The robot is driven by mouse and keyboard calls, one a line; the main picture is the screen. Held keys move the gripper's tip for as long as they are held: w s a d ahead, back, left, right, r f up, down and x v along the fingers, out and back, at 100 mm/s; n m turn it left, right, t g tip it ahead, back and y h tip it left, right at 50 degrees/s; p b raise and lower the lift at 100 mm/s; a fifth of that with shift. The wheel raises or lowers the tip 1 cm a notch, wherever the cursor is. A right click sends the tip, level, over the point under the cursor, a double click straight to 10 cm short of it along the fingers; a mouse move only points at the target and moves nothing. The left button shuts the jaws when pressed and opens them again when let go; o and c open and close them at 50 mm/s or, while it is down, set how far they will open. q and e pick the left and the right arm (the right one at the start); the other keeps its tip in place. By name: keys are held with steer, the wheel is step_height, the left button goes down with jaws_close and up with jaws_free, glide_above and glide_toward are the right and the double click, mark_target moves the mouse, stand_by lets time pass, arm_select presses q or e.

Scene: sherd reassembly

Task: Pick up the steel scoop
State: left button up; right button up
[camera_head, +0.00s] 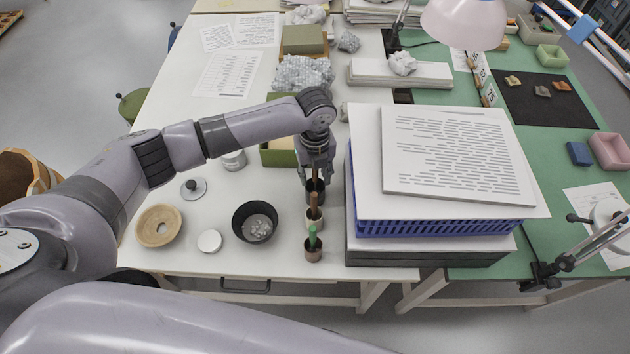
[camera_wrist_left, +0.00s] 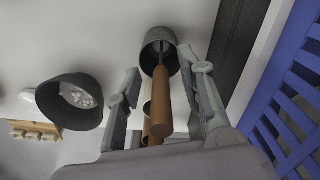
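Three small cups stand in a row on the white table. The front cup (camera_head: 312,254) holds a green-handled tool (camera_head: 312,237). The middle cup (camera_head: 315,220) holds a brown-handled tool (camera_head: 314,204). My left gripper (camera_head: 316,178) is over the rear dark cup (camera_head: 315,190), fingers pointing down. In the left wrist view my open fingers (camera_wrist_left: 163,98) stand either side of brown handles (camera_wrist_left: 162,100), with gaps beside them. One handle's grey shank enters a dark cup (camera_wrist_left: 158,52). The steel scoop's metal part is not clearly seen; I cannot tell which handle is its. My right gripper is out of view.
A black bowl with pale pieces (camera_head: 255,222) is left of the cups. A white lid (camera_head: 209,241) and tan ring dish (camera_head: 158,226) lie farther left. A blue crate (camera_head: 440,228) under white boards (camera_head: 455,150) stands close on the right. A green box (camera_head: 280,152) is behind.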

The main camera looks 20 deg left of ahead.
arm_select(q)
steer(key=shift+f, duration=0.1)
jaws_close()
stand_by(0.4)
